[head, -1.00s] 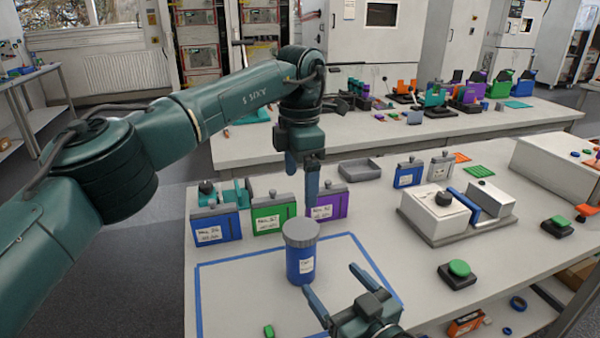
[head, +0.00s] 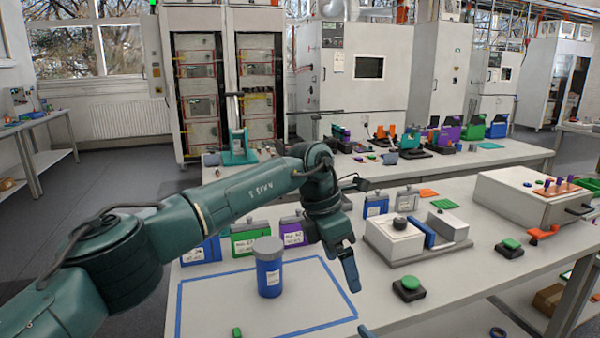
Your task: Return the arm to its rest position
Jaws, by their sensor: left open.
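My left arm reaches in from the left across the picture. Its gripper (head: 348,272) points down over the table, to the right of the blue jar (head: 268,270) and apart from it in the picture. The gripper is open, seen nearly edge-on, and nothing shows between its fingers. The jar stands upright with its grey lid on, inside the blue taped outline (head: 220,266). Only a fingertip of my right gripper (head: 366,331) shows at the bottom edge; the rest is out of frame.
Green (head: 243,240) and purple (head: 290,232) cases stand behind the jar, with a blue one (head: 208,250) partly behind my arm. A white device (head: 394,240) and a green button (head: 410,283) stand to the right. A small green piece (head: 237,332) lies in front.

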